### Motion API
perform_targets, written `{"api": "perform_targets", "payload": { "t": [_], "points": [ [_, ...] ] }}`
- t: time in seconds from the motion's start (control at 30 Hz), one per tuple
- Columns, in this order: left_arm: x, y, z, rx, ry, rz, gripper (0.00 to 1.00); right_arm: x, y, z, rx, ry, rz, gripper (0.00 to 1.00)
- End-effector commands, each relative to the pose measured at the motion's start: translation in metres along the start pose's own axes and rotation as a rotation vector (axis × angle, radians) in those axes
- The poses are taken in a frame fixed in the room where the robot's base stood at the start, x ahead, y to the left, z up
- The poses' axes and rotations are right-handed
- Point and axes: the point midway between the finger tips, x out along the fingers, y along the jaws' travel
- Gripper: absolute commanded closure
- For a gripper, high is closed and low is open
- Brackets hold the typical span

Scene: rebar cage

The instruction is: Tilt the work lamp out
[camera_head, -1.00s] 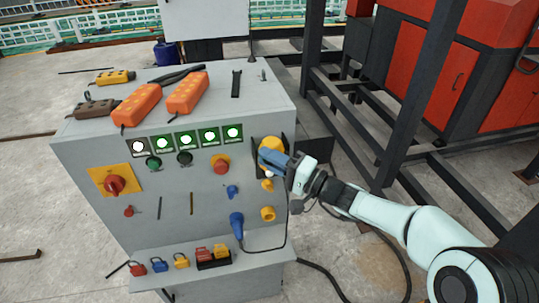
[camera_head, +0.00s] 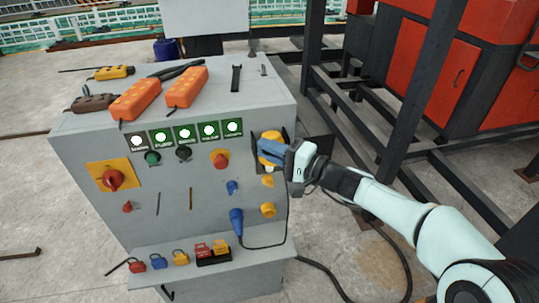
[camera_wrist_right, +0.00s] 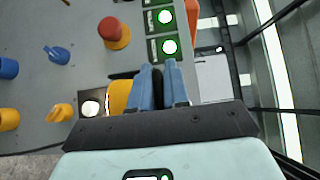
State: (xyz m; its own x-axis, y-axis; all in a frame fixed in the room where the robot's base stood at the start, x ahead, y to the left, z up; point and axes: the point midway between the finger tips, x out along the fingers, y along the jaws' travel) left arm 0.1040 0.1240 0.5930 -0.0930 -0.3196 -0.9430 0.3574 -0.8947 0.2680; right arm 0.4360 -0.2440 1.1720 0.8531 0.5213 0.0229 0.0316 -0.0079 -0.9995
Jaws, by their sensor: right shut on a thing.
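The work lamp is a yellow-cased lamp (camera_head: 271,136) on a dark bracket at the right end of the grey cabinet's front panel. My right gripper (camera_head: 264,149) reaches it from the right, its blue fingers lying across the yellow casing and hiding its middle. In the right wrist view the yellow casing (camera_wrist_right: 118,97) shows left of the fingers (camera_wrist_right: 158,74), with a dark piece between them. The gripper is shut on the lamp. How far the lamp is tilted is hard to tell. My left gripper is not in view.
A blue plug (camera_head: 237,221) with a black cable hangs below. Orange pendants (camera_head: 187,88) lie on top. Dark steel posts (camera_head: 313,60) stand to the right.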

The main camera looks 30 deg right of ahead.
Motion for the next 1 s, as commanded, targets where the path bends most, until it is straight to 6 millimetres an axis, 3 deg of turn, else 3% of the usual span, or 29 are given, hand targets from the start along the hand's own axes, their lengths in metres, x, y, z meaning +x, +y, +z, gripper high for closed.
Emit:
{"api": "perform_targets", "payload": {
  "t": [0.13, 0.3, 0.5, 1.0],
  "points": [
    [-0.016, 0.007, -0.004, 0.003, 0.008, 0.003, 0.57, 0.004, -0.014, -0.003, 0.082, 0.0, 0.084, 1.0],
    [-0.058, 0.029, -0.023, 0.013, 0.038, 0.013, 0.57, 0.009, -0.028, -0.009, 0.193, 0.0, 0.194, 1.0],
    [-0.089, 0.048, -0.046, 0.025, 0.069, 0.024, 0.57, 0.015, -0.03, -0.014, 0.32, 0.001, 0.322, 1.0],
    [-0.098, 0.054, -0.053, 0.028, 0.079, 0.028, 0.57, 0.021, -0.026, -0.021, 0.538, -0.001, 0.542, 1.0]
  ]
}}
